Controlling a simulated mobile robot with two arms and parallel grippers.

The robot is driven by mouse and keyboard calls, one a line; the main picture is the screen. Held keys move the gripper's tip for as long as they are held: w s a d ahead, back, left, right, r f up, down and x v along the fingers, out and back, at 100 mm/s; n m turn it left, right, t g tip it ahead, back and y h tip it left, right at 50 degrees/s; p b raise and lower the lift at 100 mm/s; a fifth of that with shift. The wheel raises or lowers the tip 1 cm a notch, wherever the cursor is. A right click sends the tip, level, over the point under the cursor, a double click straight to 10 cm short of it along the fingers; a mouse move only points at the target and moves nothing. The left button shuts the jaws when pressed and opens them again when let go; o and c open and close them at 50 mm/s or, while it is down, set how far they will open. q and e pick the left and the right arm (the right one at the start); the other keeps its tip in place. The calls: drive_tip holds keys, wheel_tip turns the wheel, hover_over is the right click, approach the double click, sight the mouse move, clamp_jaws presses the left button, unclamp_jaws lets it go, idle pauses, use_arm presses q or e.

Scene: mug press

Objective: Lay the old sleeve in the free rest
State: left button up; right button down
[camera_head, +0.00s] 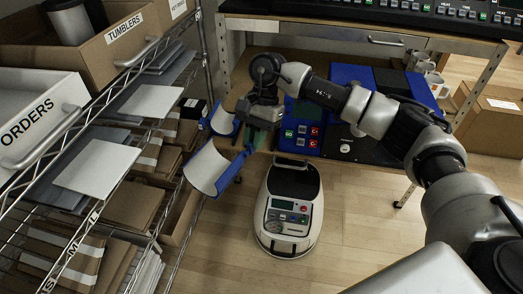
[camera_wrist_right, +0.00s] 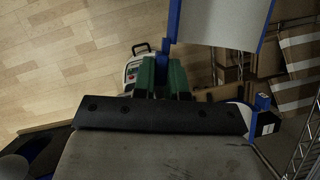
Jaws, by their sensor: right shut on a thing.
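My right gripper (camera_head: 249,143) reaches over from the right, beside the front of the blue press (camera_head: 306,127). Its green fingers (camera_wrist_right: 162,77) are shut on the blue edge piece of a curved white sleeve with blue edges (camera_head: 206,168). The sleeve hangs in the air left of the gripper, tilted; it also shows in the right wrist view (camera_wrist_right: 222,20). A second curved white and blue sleeve (camera_head: 223,122) is just behind it; its support is hidden. It shows partly in the right wrist view (camera_wrist_right: 242,113). I cannot make out a free rest. My left gripper is not in view.
A wire shelf (camera_head: 172,255) with boxes and sheets stands close on the left of the held sleeve. A white and black machine (camera_head: 290,222) stands on the floor below the gripper. Several mugs (camera_head: 432,82) and a cardboard box (camera_head: 493,118) are at the right. Open floor lies in front.

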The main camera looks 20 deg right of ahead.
drive_tip(key=w+d+r+m+t+h+p, duration=0.1)
drive_tip(key=w+r+m+t+h, duration=0.4)
drive_tip(key=m, duration=1.1)
drive_tip(key=w+r+m+t+h+p, duration=0.15)
drive_tip(key=w+r+m, duration=0.35)
drive_tip(key=w+m, duration=0.85)
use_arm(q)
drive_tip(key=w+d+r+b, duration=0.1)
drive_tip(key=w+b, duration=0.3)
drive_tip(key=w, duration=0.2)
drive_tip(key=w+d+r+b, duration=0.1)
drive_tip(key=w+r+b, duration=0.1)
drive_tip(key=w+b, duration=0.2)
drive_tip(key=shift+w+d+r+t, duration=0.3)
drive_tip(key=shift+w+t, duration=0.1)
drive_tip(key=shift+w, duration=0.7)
use_arm(e)
drive_tip(key=shift+s+d+f+m+t, duration=0.1)
drive_tip(key=shift+s+f+m, duration=0.35)
drive_tip(key=shift+f, duration=2.7)
drive_tip(key=shift+s+d+f+m+t, duration=0.1)
drive_tip(key=shift+s+f+m, duration=0.4)
drive_tip(key=shift+f, duration=2.7)
drive_tip(key=shift+s+f+m+t, duration=0.1)
drive_tip(key=shift+s+f+m, duration=0.35)
drive_tip(key=shift+f, duration=2.7)
